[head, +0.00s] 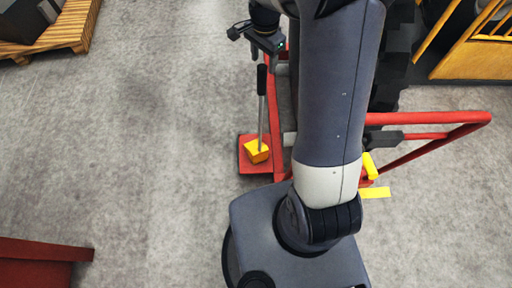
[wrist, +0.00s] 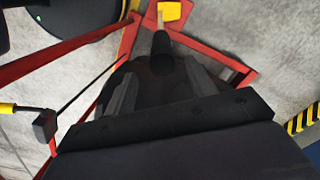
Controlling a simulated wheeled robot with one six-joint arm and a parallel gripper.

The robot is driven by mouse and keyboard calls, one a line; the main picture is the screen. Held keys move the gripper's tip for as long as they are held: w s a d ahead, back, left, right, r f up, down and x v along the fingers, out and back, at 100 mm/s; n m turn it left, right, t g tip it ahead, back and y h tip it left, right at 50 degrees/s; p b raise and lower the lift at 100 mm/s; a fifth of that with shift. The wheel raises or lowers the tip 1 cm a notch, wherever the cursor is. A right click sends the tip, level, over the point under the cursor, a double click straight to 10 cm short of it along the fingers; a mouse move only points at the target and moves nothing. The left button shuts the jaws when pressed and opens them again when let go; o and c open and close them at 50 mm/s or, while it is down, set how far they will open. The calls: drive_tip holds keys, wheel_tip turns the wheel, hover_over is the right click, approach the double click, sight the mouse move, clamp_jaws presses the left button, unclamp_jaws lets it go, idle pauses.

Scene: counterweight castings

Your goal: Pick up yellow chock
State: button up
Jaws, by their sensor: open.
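The yellow chock (head: 257,151) is a small block on a red plate, with a thin upright rod rising from it to a black grip (head: 262,80). In the wrist view the chock (wrist: 172,11) shows at the top edge, and the black grip (wrist: 162,60) points up toward me. My gripper (head: 266,50) is over the top of the grip, well above the block. In the wrist view its fingers are apart, one on each side of the grip. I cannot tell whether either finger touches it.
The red plate (head: 246,166) joins a red frame (head: 440,125) running right, partly hidden behind my arm. Other yellow parts (head: 375,192) lie right of my arm. A wooden pallet (head: 62,38) stands far left, a red edge (head: 40,250) near left. The floor between is clear.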

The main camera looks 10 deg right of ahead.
sight(262, 79)
drive_tip(key=shift+w+a+f+p, duration=0.1)
drive_tip(key=shift+f+p, duration=0.15)
drive_tip(key=shift+f, duration=1.95)
drive_tip(key=shift+w+f+p, duration=0.1)
drive_tip(key=shift+f+p, duration=0.15)
drive_tip(key=shift+f, duration=1.95)
drive_tip(key=shift+s, duration=0.1)
